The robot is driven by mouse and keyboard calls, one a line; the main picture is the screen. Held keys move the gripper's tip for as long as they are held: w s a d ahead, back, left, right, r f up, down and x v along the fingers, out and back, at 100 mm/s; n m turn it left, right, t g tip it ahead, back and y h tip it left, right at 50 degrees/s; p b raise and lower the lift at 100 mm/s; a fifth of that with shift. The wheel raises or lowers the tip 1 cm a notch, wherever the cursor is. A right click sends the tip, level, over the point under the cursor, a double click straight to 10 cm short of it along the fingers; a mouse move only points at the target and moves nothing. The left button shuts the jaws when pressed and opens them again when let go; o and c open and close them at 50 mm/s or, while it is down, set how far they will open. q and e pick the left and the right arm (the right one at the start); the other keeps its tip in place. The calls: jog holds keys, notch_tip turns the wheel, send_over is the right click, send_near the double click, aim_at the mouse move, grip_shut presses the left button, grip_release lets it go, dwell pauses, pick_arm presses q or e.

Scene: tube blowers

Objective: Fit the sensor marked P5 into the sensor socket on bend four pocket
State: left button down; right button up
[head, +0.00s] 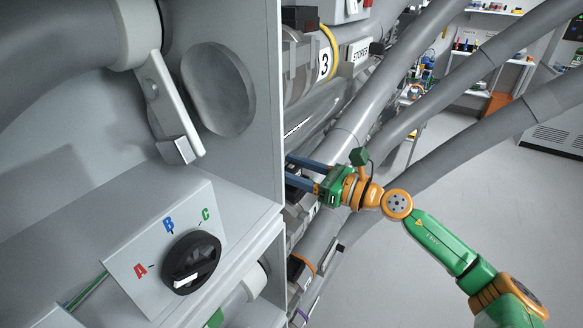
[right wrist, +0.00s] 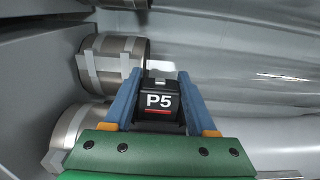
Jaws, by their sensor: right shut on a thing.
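The sensor marked P5 (right wrist: 158,101) is a black block with a white label and a red line under it, in the right wrist view. My right gripper (right wrist: 158,84) is shut on it, with one blue finger on each side. In the head view my right gripper (head: 290,172) reaches left among the pipes beside the cabinet's edge, which hides its fingertips and the sensor. Metal-banded pipe collars (right wrist: 112,66) lie ahead and to the left of the sensor in the wrist view. I cannot make out the sensor socket or which pocket is bend four. My left gripper is not in view.
A grey cabinet (head: 262,105) with a lever flap (head: 170,105) and a black dial (head: 191,262) marked A, B, C fills the left. Thick grey pipes (head: 395,75) cross above my right arm. Floor at right is clear.

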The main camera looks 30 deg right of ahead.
jog(key=shift+f+b, duration=0.25)
jog(key=shift+b, duration=0.05)
jog(key=o, duration=1.5)
jog(key=shift+c, duration=0.2)
jog(key=shift+s+d+f+b, duration=0.2)
jog(key=shift+s+b, duration=0.1)
jog(key=b+v, duration=0.2)
jog(key=v, duration=0.3)
jog(key=shift+s+d+r, duration=0.1)
jog(key=shift+s, duration=0.1)
jog(key=shift+s+d+r+b, duration=0.1)
jog(key=shift+s+d+b, duration=0.2)
jog(key=shift+s, duration=0.15)
